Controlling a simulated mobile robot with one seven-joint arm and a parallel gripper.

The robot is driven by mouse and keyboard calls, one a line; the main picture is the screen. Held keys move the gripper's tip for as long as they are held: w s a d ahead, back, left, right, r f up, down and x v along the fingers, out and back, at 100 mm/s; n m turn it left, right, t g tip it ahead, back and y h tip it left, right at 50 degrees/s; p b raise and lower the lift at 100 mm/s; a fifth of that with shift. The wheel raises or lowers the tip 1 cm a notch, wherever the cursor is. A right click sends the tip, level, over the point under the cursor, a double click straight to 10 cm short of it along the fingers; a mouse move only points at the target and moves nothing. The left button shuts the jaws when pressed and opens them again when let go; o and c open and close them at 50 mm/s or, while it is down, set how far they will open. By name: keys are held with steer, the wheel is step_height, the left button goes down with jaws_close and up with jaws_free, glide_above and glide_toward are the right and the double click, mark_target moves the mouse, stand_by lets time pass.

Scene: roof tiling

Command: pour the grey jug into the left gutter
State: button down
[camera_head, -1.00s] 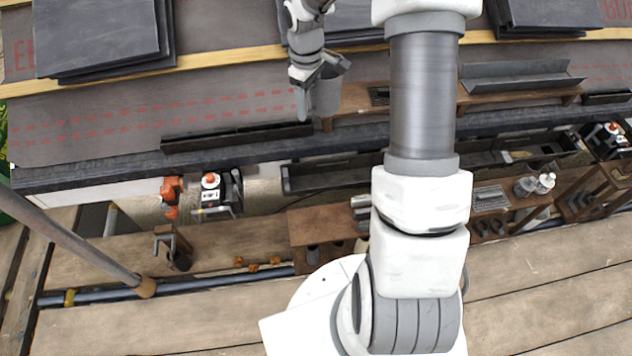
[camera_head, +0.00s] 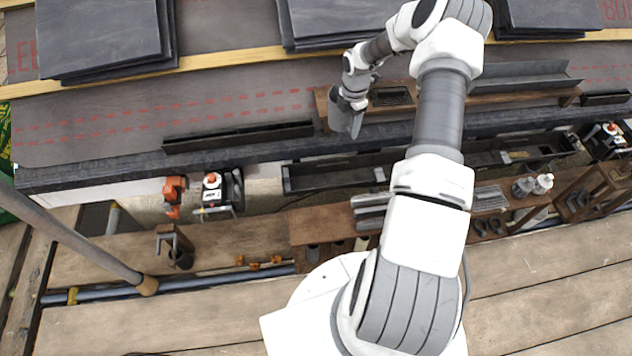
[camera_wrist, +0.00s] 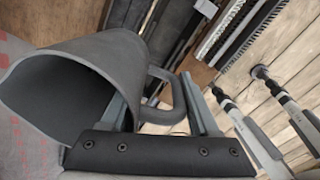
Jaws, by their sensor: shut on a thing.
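The grey jug (camera_head: 344,118) hangs from my gripper (camera_head: 354,97) near the roof's lower edge, at the left end of a brown wooden shelf. In the wrist view the jug (camera_wrist: 95,65) shows its wide mouth at the left, dark inside; no contents can be made out. My gripper (camera_wrist: 165,105) is shut on the jug's handle. A dark gutter (camera_head: 325,178) runs below the eave, lower than the jug; its left part is open to view and my arm hides part of its middle. The jug appears tilted, but its exact angle is unclear.
A dark trough-like strip (camera_head: 238,137) lies on the roof edge left of the jug. Stacks of slates (camera_head: 100,40) lie higher up. An orange-topped device (camera_head: 213,190) stands below the eave. A wooden workbench (camera_head: 310,226) stands before the gutter, and a slanted pole (camera_head: 85,240) at left.

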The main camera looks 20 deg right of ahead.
steer(key=s+d+f+n, duration=0.2)
steer(key=d+f+n, duration=0.4)
steer(key=f, duration=0.3)
steer(key=shift+d+p, duration=0.25)
steer(key=shift+p, duration=0.1)
steer(key=shift+a+p, duration=0.15)
steer(key=shift+p, duration=0.35)
steer(key=a+h+b, duration=0.1)
steer(key=h+b, duration=0.1)
steer(key=h, duration=0.2)
steer(key=a+h+b, duration=0.2)
steer(key=h+b, duration=0.1)
steer(key=h, duration=0.1)
steer(key=a+t+h+b, duration=0.1)
steer(key=h+b, duration=0.1)
steer(key=h, duration=0.2)
steer(key=shift+s+a+r+h, duration=0.2)
steer(key=shift+r+h, duration=0.05)
steer(key=shift+h, duration=0.05)
